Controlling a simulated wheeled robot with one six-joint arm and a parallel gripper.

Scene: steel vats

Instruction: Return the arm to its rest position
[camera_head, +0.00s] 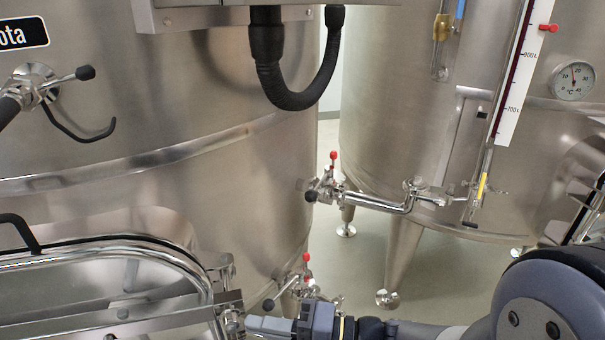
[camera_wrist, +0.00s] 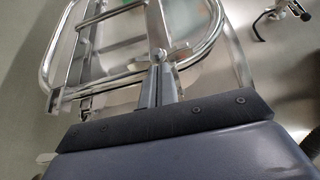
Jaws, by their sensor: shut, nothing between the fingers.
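My gripper (camera_head: 252,325) is at the bottom of the head view, pointing left, with its tip by the latch side of a steel vat hatch (camera_head: 160,250). In the wrist view my gripper (camera_wrist: 160,72) has its two grey fingers together, with nothing between them. The tips lie in front of the bright tubular hatch frame (camera_wrist: 205,45) and a small clamp with a round pivot. I cannot tell whether they touch it. My arm (camera_head: 545,300) reaches in from the lower right of the head view.
A large vat (camera_head: 230,180) fills the left and another vat (camera_head: 390,100) stands at the right. Valves with red knobs (camera_head: 333,156) and a steel pipe (camera_head: 375,203) stick out between them. A black hose (camera_head: 300,98) hangs above. Some floor (camera_head: 345,265) shows between the vats.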

